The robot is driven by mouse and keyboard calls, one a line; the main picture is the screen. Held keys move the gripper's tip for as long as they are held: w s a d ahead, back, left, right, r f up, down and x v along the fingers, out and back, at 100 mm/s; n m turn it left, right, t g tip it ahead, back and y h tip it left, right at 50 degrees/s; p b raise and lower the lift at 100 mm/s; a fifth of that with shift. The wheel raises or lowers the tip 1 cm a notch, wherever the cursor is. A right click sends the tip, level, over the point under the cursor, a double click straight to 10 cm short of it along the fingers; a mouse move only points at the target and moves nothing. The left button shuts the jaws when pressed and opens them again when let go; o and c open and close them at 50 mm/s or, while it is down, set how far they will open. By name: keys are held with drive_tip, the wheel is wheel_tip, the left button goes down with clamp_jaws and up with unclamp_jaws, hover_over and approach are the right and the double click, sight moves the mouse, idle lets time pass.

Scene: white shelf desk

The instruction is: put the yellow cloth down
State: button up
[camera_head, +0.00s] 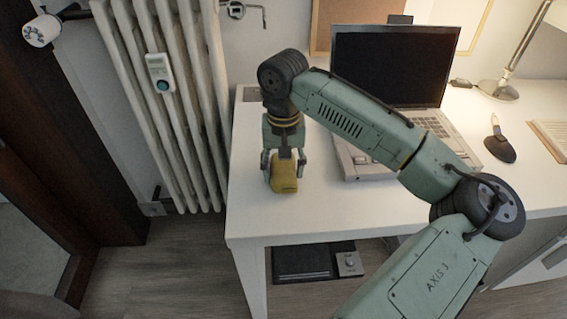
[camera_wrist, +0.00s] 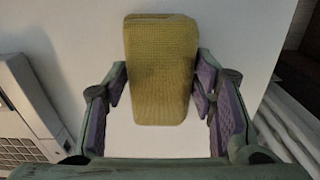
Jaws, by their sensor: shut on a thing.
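The yellow cloth (camera_head: 284,174) is a folded, thick block at the left end of the white desk (camera_head: 311,212). My gripper (camera_head: 284,163) points down over it and is shut on it, with a finger at each side. In the wrist view, the cloth (camera_wrist: 160,70) sits between the purple finger pads (camera_wrist: 160,98), with the white desk top behind it. The cloth is at or just above the desk top; I cannot tell whether it touches.
An open laptop (camera_head: 392,65) stands to the right of my gripper. A white radiator (camera_head: 172,110) stands left of the desk. The desk's front left area is clear.

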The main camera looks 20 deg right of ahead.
sight(287, 169)
drive_tip(key=shift+f, duration=0.2)
drive_tip(key=o, duration=1)
drive_tip(key=shift+f+b, duration=0.15)
drive_tip(key=shift+b, duration=0.45)
wheel_tip(287, 169, up, 11)
drive_tip(key=shift+s+d+b, duration=0.15)
drive_tip(key=shift+d+b, duration=0.15)
